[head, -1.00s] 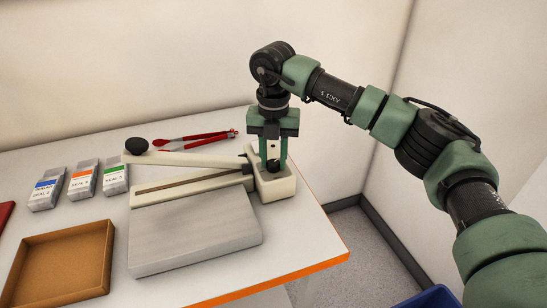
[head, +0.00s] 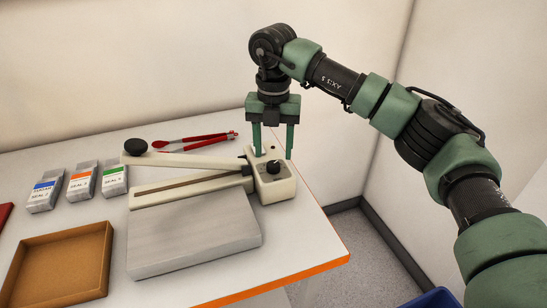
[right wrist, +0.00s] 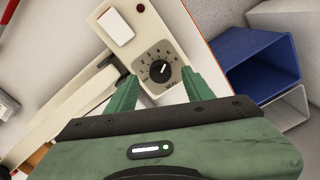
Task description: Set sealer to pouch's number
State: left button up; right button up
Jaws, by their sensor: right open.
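The sealer (head: 190,187) is a cream bar unit with a long lever arm ending in a black ball. Its control box at the right end carries a black dial knob (head: 273,167). In the right wrist view the knob (right wrist: 159,70) sits on a grey plate with numbers around it, its white mark pointing up and right; the number there is too small to read surely. My right gripper (head: 273,155) is open and empty, its fingers above and on either side of the knob, apart from it. Three pouches with blue (head: 45,190), orange (head: 82,181) and green (head: 115,177) bands stand at left; their label numbers are unclear.
A grey plate (head: 195,238) lies before the sealer. A brown tray (head: 105,262) is at front left. Red tongs (head: 190,140) lie behind the lever. A blue bin (right wrist: 258,60) is beyond the orange table edge, on the right.

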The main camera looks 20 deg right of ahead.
aim_at(273, 163)
notch_tip(273, 163, up, 5)
jog(key=shift+f, duration=0.15)
dwell(0.3)
